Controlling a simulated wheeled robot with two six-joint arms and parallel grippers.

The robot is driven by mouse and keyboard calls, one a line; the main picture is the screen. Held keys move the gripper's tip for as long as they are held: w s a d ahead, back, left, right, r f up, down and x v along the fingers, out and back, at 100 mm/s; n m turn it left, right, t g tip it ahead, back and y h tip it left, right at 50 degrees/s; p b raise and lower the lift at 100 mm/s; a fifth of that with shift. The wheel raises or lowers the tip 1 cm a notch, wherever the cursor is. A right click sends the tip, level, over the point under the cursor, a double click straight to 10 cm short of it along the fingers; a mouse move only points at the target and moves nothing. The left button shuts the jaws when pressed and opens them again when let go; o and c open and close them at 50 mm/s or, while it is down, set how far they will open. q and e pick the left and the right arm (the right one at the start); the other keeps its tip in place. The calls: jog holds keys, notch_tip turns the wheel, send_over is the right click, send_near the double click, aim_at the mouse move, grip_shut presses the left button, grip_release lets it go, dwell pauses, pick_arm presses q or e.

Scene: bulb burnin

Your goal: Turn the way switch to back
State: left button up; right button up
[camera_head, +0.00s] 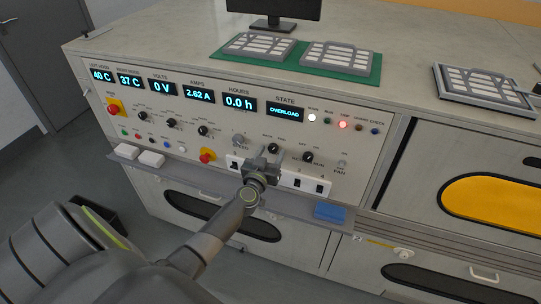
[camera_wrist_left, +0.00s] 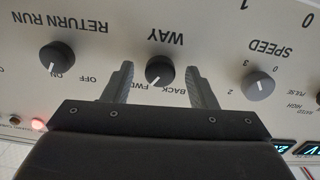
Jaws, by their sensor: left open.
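The way switch is a round black knob with a white pointer mark on the panel; in the left wrist view the way switch (camera_wrist_left: 160,70) appears upside down under the WAY label, by the BACK and FWD marks. Its pointer mark is toward those labels, but I cannot tell clearly which one it meets. It also shows in the head view (camera_head: 273,148), close to my gripper. My left gripper (camera_head: 265,156) is open in front of the panel. In the wrist view its two fingers (camera_wrist_left: 158,72) appear on either side of the knob; contact is not clear. My right gripper is not in view.
The return run knob (camera_wrist_left: 57,56) and speed knob (camera_wrist_left: 258,84) flank the way switch. A shelf with a blue block (camera_head: 329,212) runs under the panel. The state display (camera_head: 285,113) reads OVERLOAD.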

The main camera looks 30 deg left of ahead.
pick_arm(q)
jog(key=shift+w, duration=0.1)
jog(key=shift+c, duration=0.4)
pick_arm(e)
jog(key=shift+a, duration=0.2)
pick_arm(q)
jog(key=c, duration=0.9)
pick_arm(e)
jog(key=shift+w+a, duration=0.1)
